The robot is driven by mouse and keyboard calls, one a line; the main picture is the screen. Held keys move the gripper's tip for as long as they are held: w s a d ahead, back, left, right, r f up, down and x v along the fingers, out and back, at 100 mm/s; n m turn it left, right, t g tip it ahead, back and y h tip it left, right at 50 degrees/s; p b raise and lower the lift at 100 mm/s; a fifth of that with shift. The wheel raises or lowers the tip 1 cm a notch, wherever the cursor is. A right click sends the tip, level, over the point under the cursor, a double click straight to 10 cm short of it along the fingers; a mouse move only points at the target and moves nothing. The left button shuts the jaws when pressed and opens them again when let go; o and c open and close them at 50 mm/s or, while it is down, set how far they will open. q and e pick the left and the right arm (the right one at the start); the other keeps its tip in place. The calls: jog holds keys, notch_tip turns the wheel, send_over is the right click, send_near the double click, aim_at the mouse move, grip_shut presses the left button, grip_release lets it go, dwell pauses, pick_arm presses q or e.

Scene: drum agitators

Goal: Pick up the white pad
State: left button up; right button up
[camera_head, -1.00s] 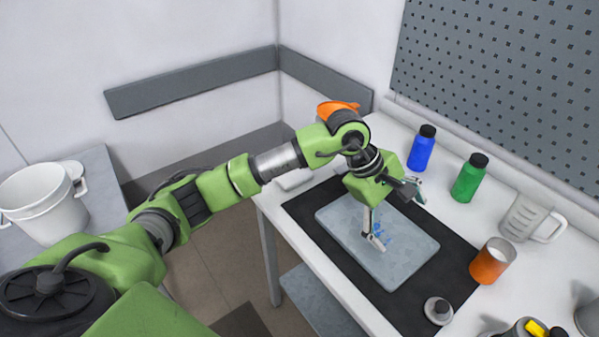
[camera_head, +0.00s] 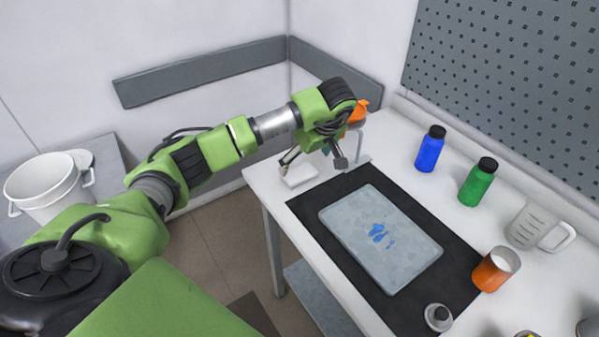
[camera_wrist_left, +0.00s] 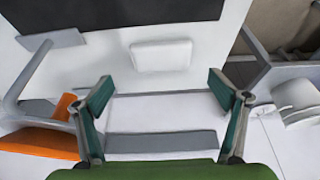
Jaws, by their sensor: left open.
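The white pad (camera_head: 300,176) is a small rounded block lying on the white table's far left corner, just beyond the black mat. In the left wrist view the pad (camera_wrist_left: 160,55) lies ahead of the fingers, near the middle of the picture. My left gripper (camera_head: 313,160) is over that corner, above and close to the pad. In the wrist view the left gripper (camera_wrist_left: 162,91) is open, its two green-padded fingers wide apart with nothing between them. The pad appears apart from the fingers. My right gripper is in neither view.
A grey tray with blue marks (camera_head: 400,258) lies on the black mat (camera_head: 322,246). An orange object (camera_wrist_left: 45,140) and a grey stand (camera_wrist_left: 28,85) are close beside the left gripper. Blue (camera_head: 430,150) and green (camera_head: 478,184) bottles stand along the back.

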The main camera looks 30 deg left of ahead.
aim_at(300, 172)
pick_arm(q)
jog(key=p+x, duration=0.2)
jog(key=x, duration=0.3)
jog(key=shift+s+f, duration=0.15)
jog(key=shift+s, duration=0.05)
jog(key=shift+f, duration=0.2)
jog(key=c, duration=0.9)
